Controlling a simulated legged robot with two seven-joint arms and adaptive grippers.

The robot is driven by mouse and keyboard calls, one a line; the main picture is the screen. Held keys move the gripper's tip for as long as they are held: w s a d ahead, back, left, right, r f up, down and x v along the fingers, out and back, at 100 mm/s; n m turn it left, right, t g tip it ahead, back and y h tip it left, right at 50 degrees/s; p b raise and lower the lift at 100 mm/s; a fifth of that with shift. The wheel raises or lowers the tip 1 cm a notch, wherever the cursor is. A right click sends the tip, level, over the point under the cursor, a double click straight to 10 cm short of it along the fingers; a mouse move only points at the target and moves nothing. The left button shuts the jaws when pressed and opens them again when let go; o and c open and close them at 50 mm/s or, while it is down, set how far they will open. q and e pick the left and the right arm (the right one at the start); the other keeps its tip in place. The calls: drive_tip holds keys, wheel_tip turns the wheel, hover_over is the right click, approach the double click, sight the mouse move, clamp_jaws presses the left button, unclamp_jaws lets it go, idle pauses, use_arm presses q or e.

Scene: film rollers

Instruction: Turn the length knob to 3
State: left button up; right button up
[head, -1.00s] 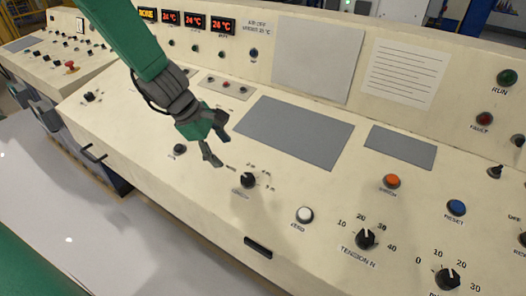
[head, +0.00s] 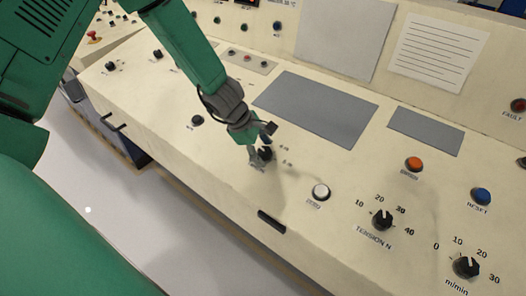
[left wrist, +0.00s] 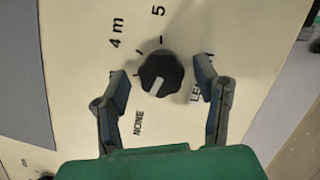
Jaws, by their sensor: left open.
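The length knob (left wrist: 161,72) is a round black knob with a white pointer mark, seen in the left wrist view. Its mark points down toward the printed word NONE. Labels 4 m and 5 stand above it, and the partly covered length label is at right. In the head view the knob (head: 265,153) is partly hidden by my left gripper (head: 263,146). My left gripper is open, its two fingers (left wrist: 163,84) on either side of the knob, with gaps showing between fingers and knob. My right gripper is not in view.
A white button (head: 320,191) and the tension knob (head: 382,220) lie right of the length knob. A black handle (head: 271,222) is on the front edge. A grey panel (head: 318,107) lies behind. A small black knob (head: 197,120) is at left.

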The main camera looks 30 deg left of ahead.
use_arm(q)
drive_tip(key=shift+d, duration=0.2)
drive_tip(key=shift+c, duration=0.8)
drive_tip(key=c, duration=1)
drive_tip(key=shift+r, duration=0.1)
